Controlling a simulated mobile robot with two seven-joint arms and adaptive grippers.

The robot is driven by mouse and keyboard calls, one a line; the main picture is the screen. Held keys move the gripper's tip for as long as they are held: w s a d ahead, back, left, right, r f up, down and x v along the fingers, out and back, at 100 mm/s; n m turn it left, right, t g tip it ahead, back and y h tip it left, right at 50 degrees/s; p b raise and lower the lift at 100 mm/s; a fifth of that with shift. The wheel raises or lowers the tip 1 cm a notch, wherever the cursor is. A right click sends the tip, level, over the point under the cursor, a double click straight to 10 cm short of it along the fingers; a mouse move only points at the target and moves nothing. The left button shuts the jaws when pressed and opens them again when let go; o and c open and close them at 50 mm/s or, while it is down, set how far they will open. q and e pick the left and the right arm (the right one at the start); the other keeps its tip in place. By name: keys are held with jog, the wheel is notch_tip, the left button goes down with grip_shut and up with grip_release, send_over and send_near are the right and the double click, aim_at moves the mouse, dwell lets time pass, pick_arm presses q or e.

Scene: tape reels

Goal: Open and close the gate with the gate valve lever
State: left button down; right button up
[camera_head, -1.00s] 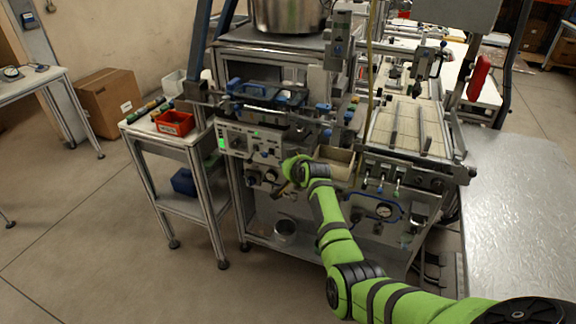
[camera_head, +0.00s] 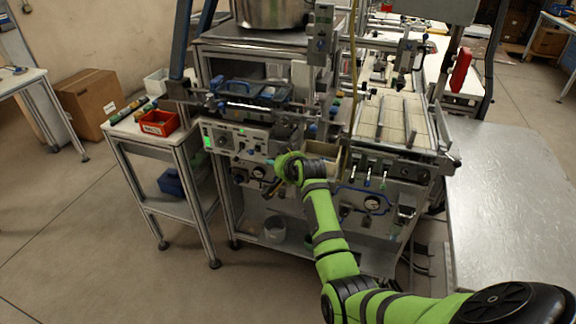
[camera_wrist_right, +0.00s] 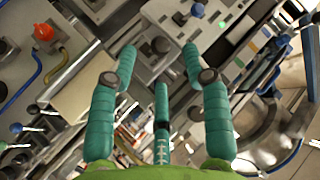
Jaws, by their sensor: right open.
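My right gripper (camera_head: 280,172), on the green arm, is at the front of the machine, just below and right of the grey control panel (camera_head: 235,139). In the right wrist view its teal fingers (camera_wrist_right: 160,62) are spread open with nothing between them. A panel with a dark round knob (camera_wrist_right: 160,45) lies beyond the fingertips; I see no clear contact. Several small levers with coloured tips (camera_head: 367,182) stand on the machine front, right of the gripper. Blue-tipped levers (camera_wrist_right: 15,128) show at the left of the wrist view. I cannot tell which is the gate valve lever.
An open beige box (camera_head: 326,158) is close to the right of my gripper. A side stand holds a red bin (camera_head: 159,123). A bare metal table (camera_head: 510,190) is at the right. Open floor lies front left.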

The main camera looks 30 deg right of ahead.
jog(key=d+v, duration=0.1)
jog(key=v, duration=0.7)
jog(key=shift+a, duration=0.45)
jog(key=s+a+f+n+g+b, duration=0.1)
jog(key=s+a+f+g, duration=0.3)
jog(key=f, duration=0.8)
jog(key=s+a+f+n+t+y, duration=0.15)
jog(key=s+f, duration=0.45)
jog(key=f, duration=0.6)
jog(key=s+a+f+n+g+b, duration=0.1)
jog(key=s+a+f+n+g, duration=0.3)
jog(key=f, duration=0.8)
jog(key=s+f+g, duration=0.1)
jog(key=s+f, duration=0.5)
jog(key=s, duration=0.7)
jog(key=s+a+f+n+g+b, duration=0.1)
jog(key=s+f, duration=0.6)
jog(key=s, duration=0.6)
jog(key=s+a+f+n+g+b, duration=0.1)
jog(key=s+f, duration=0.5)
jog(key=s, duration=0.7)
jog(key=shift+a+f+g, duration=0.25)
jog(key=shift+f+g, duration=0.1)
jog(key=shift+g, duration=0.2)
